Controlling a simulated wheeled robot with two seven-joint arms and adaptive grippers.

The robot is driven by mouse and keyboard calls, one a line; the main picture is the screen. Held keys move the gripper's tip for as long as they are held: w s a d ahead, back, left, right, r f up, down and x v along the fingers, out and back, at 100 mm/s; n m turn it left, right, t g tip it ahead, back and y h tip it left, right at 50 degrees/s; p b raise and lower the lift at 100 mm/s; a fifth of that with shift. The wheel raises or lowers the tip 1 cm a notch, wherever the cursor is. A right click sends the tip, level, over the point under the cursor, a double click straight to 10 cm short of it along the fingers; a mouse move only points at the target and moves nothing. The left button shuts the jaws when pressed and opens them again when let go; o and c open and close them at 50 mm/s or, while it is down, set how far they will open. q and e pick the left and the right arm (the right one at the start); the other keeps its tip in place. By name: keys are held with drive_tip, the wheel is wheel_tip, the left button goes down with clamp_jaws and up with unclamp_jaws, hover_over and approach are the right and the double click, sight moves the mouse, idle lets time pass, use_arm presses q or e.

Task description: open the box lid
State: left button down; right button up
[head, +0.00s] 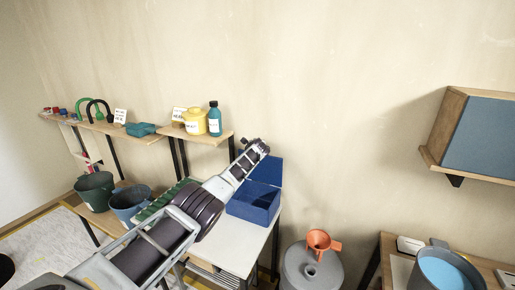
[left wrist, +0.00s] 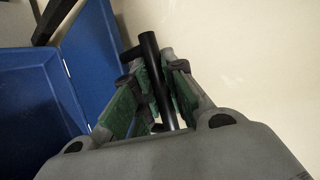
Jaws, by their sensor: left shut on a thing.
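The blue box (head: 251,207) stands on a white table, and its lid (head: 269,171) is raised to a roughly upright position at the back. In the left wrist view the box body (left wrist: 35,105) is at the left and the inner side of the lid (left wrist: 98,60) is beside the fingers. My left gripper (head: 256,151) is at the upper edge of the lid. In the wrist view its green-padded fingers (left wrist: 155,95) are shut on a black bar handle (left wrist: 150,60). How the handle joins the lid is hidden. My right gripper is not in view.
A shelf holds a yellow pot (head: 195,122) and a teal bottle (head: 214,119) behind my left arm. A grey canister (head: 303,270) with an orange funnel (head: 319,241) stands right of the white table (head: 236,253). A blue-doored cabinet (head: 486,137) hangs at right.

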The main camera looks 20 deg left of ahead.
use_arm(q)
drive_tip(key=shift+r, duration=0.1)
drive_tip(key=c, duration=1.5)
unclamp_jaws()
drive_tip(key=shift+o, duration=0.2)
drive_tip(key=shift+v, duration=0.9)
drive_tip(key=v, duration=1)
drive_tip(key=shift+s, duration=0.1)
